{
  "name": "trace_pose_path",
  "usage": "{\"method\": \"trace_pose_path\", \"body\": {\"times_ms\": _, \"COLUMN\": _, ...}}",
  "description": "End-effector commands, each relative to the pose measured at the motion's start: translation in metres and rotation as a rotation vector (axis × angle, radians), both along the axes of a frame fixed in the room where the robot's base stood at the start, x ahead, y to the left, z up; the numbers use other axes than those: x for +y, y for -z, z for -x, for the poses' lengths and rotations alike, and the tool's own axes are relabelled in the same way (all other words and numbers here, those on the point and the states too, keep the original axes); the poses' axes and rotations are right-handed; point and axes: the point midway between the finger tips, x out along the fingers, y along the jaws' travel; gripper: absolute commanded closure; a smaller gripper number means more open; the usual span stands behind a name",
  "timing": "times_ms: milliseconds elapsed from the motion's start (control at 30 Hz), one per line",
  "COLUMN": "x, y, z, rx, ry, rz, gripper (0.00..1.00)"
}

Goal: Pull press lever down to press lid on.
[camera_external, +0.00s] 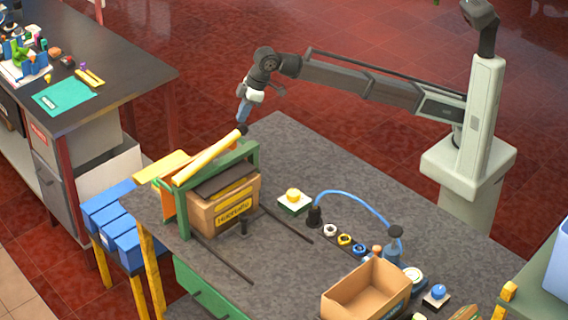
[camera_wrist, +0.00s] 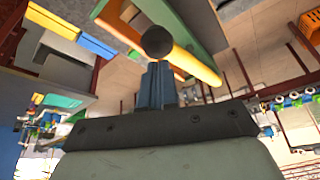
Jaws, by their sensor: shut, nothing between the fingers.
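The press has a green frame (camera_external: 182,208) and a yellow lever (camera_external: 208,157) with a black ball knob (camera_external: 242,130) at its upper end. The lever is tilted, its knob end raised. A brown box (camera_external: 225,208) with a yellow label stands in the press. A dark flat plate (camera_external: 226,180) lies over it; I cannot tell whether it is the lid. My gripper (camera_external: 242,117) has blue fingers, shut and empty, pointing down just above the knob. In the wrist view the knob (camera_wrist: 158,41) is right at the fingertips (camera_wrist: 157,68); contact cannot be told. The yellow lever (camera_wrist: 195,66) runs behind it.
An open cardboard box (camera_external: 365,292), a blue hose (camera_external: 355,197), a yellow button (camera_external: 293,196) and several small round parts stand on the grey table. Dark rails (camera_external: 222,258) lie before the press. Blue bins (camera_external: 115,225) stand at its left. The table's back is clear.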

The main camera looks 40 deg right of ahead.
Motion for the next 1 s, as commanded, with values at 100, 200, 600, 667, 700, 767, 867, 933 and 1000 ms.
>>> {"method": "trace_pose_path", "body": {"times_ms": 100, "x": 0.000, "y": 0.000, "z": 0.000, "rx": 0.000, "ry": 0.000, "rz": 0.000, "gripper": 1.00}}
{"method": "trace_pose_path", "body": {"times_ms": 200, "x": 0.000, "y": 0.000, "z": 0.000, "rx": 0.000, "ry": 0.000, "rz": 0.000, "gripper": 1.00}}
{"method": "trace_pose_path", "body": {"times_ms": 600, "x": 0.000, "y": 0.008, "z": 0.000, "rx": 0.000, "ry": 0.000, "rz": 0.000, "gripper": 1.00}}
{"method": "trace_pose_path", "body": {"times_ms": 667, "x": 0.000, "y": 0.010, "z": 0.000, "rx": 0.000, "ry": 0.000, "rz": 0.000, "gripper": 1.00}}
{"method": "trace_pose_path", "body": {"times_ms": 700, "x": 0.000, "y": 0.011, "z": 0.000, "rx": 0.000, "ry": 0.000, "rz": 0.000, "gripper": 1.00}}
{"method": "trace_pose_path", "body": {"times_ms": 767, "x": 0.000, "y": 0.012, "z": 0.000, "rx": 0.001, "ry": 0.000, "rz": 0.001, "gripper": 1.00}}
{"method": "trace_pose_path", "body": {"times_ms": 867, "x": 0.000, "y": 0.015, "z": 0.000, "rx": 0.001, "ry": 0.000, "rz": 0.001, "gripper": 1.00}}
{"method": "trace_pose_path", "body": {"times_ms": 933, "x": 0.000, "y": 0.017, "z": 0.000, "rx": 0.001, "ry": 0.000, "rz": 0.001, "gripper": 1.00}}
{"method": "trace_pose_path", "body": {"times_ms": 1000, "x": 0.000, "y": 0.018, "z": 0.000, "rx": 0.001, "ry": 0.000, "rz": 0.001, "gripper": 1.00}}
